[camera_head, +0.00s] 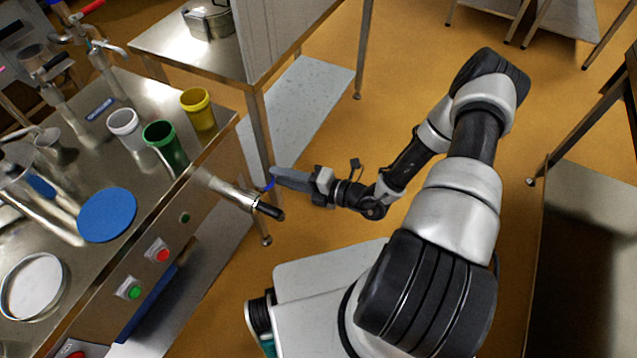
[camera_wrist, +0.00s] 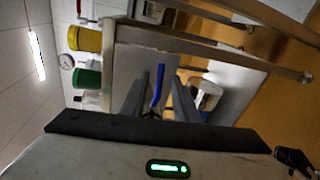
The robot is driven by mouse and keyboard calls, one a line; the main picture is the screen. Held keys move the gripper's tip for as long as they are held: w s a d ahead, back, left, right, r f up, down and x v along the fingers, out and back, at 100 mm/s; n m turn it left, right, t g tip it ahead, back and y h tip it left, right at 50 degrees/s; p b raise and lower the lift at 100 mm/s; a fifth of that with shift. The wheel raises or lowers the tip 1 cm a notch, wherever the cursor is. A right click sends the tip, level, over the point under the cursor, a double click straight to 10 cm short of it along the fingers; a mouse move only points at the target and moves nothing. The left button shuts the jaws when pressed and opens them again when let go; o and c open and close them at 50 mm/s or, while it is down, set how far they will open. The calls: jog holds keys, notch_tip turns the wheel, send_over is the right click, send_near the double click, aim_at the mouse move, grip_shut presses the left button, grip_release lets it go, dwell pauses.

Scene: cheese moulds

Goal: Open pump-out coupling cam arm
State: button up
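The blue cam arm (camera_wrist: 157,86) stands between the two fingers of my gripper (camera_wrist: 158,96) in the wrist view, with gaps showing beside it. My gripper is open, and I see no grip on the arm. In the head view the metal pump-out coupling (camera_head: 232,194) sticks out from the right end of the steel machine and ends in a black part. The blue cam arm (camera_head: 269,184) shows there as a small piece at the tip of my gripper (camera_head: 277,175). A round metal part, probably the coupling (camera_wrist: 207,94), shows right of the fingers in the wrist view.
The steel machine top (camera_head: 90,165) holds green (camera_head: 165,145), white (camera_head: 124,127) and yellow (camera_head: 198,108) cups and a blue disc (camera_head: 107,214). A steel table (camera_head: 175,45) with a leg close behind my gripper stands at the back.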

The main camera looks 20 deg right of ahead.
jog(key=v, duration=1.4)
jog(key=shift+p, duration=0.4)
jog(key=shift+s, duration=0.1)
